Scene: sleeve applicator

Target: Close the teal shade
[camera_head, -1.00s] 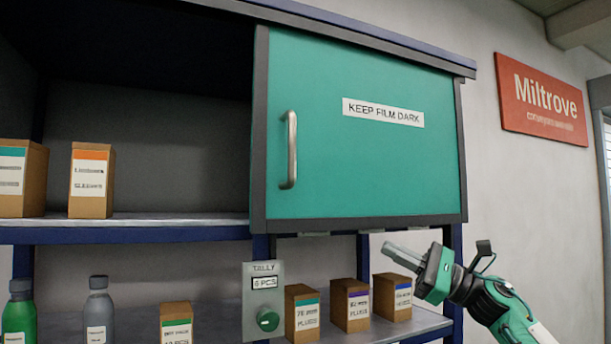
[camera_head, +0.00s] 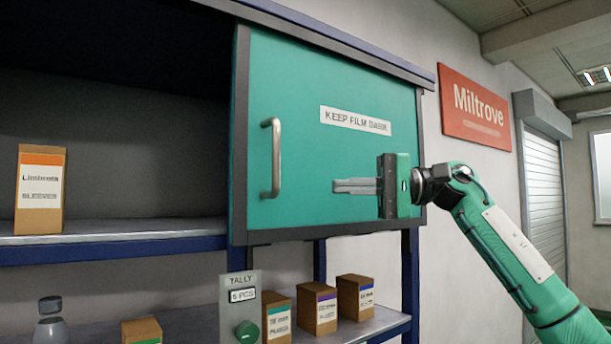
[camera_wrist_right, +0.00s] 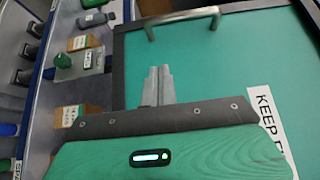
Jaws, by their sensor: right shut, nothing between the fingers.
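The teal shade (camera_head: 310,100) is a sliding panel with a dark frame and a "KEEP FILM DARK" label (camera_head: 355,121). It covers the right part of the upper shelf, and the left part of that shelf is uncovered. Its silver bar handle (camera_head: 271,158) stands upright near its left edge. My right gripper (camera_head: 338,186) is in front of the panel, right of the handle and apart from it, with its fingers together and empty, pointing left. In the right wrist view the fingers (camera_wrist_right: 158,84) show before the panel, short of the handle (camera_wrist_right: 183,22). My left gripper is not in view.
A carton (camera_head: 40,190) stands on the open upper shelf. Below are a tally box (camera_head: 242,300) with a green knob, several small cartons (camera_head: 317,308) and a grey bottle (camera_head: 51,322). A red Miltrove sign (camera_head: 475,107) hangs on the wall at right.

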